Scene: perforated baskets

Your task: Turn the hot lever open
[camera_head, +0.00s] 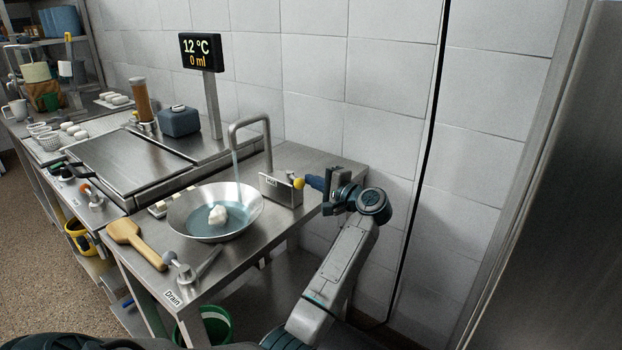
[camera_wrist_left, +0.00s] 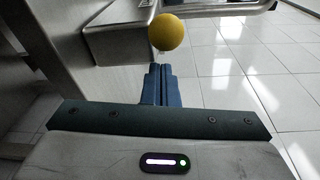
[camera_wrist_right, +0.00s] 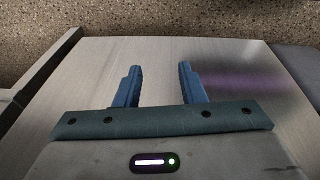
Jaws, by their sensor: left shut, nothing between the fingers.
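A yellow ball knob (camera_head: 298,183) sits at the right end of a small steel box (camera_head: 280,190) with a label too small to read. In the left wrist view the knob (camera_wrist_left: 167,32) is just beyond my left fingertips. My left gripper (camera_head: 313,182) is shut and empty, its blue fingers pointing at the knob; I cannot tell whether they touch it. A curved faucet (camera_head: 250,122) pours a thin stream into a wide metal bowl (camera_head: 188,208) holding water and a white lump. My right gripper (camera_wrist_right: 158,72) is open and empty in the right wrist view.
A display (camera_head: 201,52) reads 12 °C and 0 ml. A wooden paddle (camera_head: 130,238) and a drain lever (camera_head: 186,273) lie at the counter's front. A tiled wall (camera_head: 320,100) stands close behind. A green bucket (camera_head: 212,325) is below.

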